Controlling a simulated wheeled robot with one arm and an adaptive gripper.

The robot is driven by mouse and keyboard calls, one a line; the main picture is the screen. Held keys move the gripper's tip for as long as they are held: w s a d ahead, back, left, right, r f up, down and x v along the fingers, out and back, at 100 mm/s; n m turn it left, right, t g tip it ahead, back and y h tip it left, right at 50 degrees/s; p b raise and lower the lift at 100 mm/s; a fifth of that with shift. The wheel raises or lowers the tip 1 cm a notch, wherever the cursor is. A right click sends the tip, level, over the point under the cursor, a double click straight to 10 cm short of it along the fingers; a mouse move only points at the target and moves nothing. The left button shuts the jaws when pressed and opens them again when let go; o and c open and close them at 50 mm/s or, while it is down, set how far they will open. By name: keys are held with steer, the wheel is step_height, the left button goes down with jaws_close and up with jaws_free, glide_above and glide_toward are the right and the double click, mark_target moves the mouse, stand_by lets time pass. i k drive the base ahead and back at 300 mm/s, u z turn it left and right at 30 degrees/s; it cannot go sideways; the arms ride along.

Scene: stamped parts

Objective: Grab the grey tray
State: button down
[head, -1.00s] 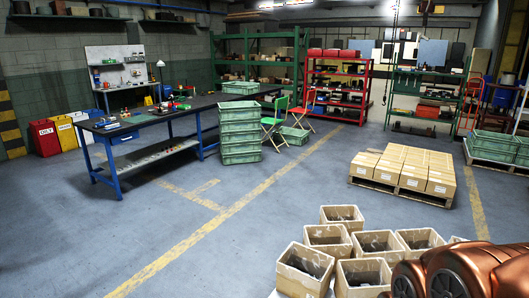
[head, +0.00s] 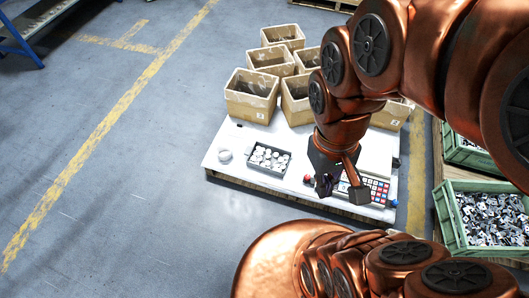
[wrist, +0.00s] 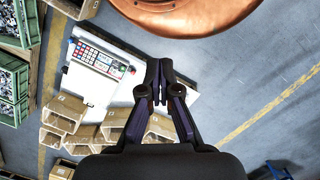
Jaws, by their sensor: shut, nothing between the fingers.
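The grey tray (head: 266,171) lies on the white pallet top in the head view, left of my arm. It is a shallow dark tray with several white round parts in it. My gripper (head: 325,186) hangs to the right of the tray, above the pallet top and near a keypad panel, apart from the tray. In the wrist view the fingers of my gripper (wrist: 159,82) are together with nothing between them. I cannot make out the tray in the wrist view; the gripper covers part of the pallet top there.
Several cardboard boxes (head: 251,96) stand behind the tray. A keypad panel (head: 376,190) lies to its right, and a small white round item (head: 225,155) to its left. Green crates (head: 455,240) of metal parts stand at the right.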

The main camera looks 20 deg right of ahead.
mark_target(272, 153)
steer(key=z, duration=0.55)
steer(key=i, duration=0.8)
steer(key=u, duration=1.4)
